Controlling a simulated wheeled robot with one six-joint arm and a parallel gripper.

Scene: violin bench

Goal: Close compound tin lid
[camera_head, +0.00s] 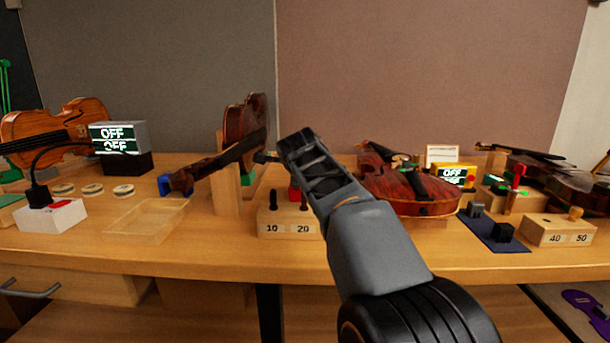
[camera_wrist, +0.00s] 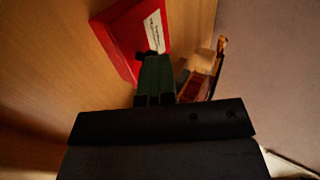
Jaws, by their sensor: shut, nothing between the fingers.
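A red tin (camera_wrist: 122,42) with a white printed label shows at the top of the wrist view, just past my fingertips. In the head view only a small red patch (camera_head: 294,191), probably the same tin, shows beside my forearm; my arm hides the rest. I cannot tell how far its lid stands open. My gripper (camera_wrist: 152,60) is shut and empty, its dark green fingers together at the label's lower end. I cannot tell whether they touch the tin. In the head view my arm hides the fingertips.
A wooden block marked 10 and 20 (camera_head: 288,229) stands in front of the red patch. A wooden upright (camera_head: 227,190) with a violin neck stands to its left, a reddish violin (camera_head: 420,199) to its right. A clear tray (camera_head: 146,218) lies farther left.

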